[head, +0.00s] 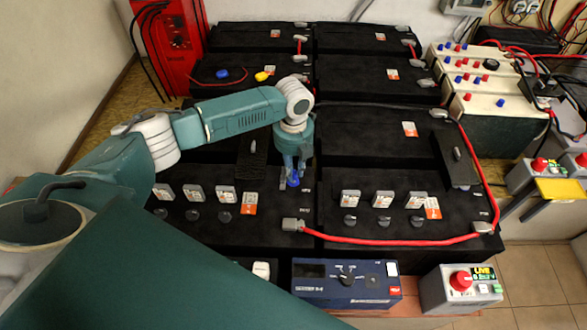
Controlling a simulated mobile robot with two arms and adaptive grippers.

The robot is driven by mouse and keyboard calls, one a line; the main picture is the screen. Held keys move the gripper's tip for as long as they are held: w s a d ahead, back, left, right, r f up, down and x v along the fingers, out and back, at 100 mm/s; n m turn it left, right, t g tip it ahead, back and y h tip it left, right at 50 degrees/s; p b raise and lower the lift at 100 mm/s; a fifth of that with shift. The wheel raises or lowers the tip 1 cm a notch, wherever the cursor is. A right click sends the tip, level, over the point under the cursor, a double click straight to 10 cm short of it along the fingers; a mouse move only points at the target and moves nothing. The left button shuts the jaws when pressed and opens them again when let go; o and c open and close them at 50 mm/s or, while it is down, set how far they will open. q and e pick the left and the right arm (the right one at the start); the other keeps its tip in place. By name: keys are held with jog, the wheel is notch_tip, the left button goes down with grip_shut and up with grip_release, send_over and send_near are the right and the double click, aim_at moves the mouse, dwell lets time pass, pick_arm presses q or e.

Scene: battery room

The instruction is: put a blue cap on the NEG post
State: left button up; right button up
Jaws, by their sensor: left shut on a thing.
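My left gripper (293,170) reaches in from the left and points down over the near-left black battery block (275,205). It is shut on a small blue cap (293,182), which shows at its fingertips. I cannot tell whether the cap touches anything below it. The labels are too small to read, so I cannot tell which post is NEG; any post under the cap is hidden. A grey cable lug (292,224) sits just in front of the cap. My right gripper is not in view.
A red cable (400,242) runs across the near blocks to a lug at the right. Grey clips and dark knobs (194,215) line the block tops. A blue tester box (346,283) and a grey box with a red button (461,285) stand in front. Cream panels (495,105) stand right.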

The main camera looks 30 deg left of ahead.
pick_arm(q)
jog(key=shift+f, duration=0.55)
jog(key=shift+f, duration=0.6)
dwell(1.4)
jog(key=o, duration=1.2)
jog(key=shift+c, duration=0.2)
jog(key=shift+a+r, duration=0.1)
jog(key=shift+r, duration=0.05)
jog(key=shift+r+p, duration=3.7)
jog(key=shift+r, duration=0.2)
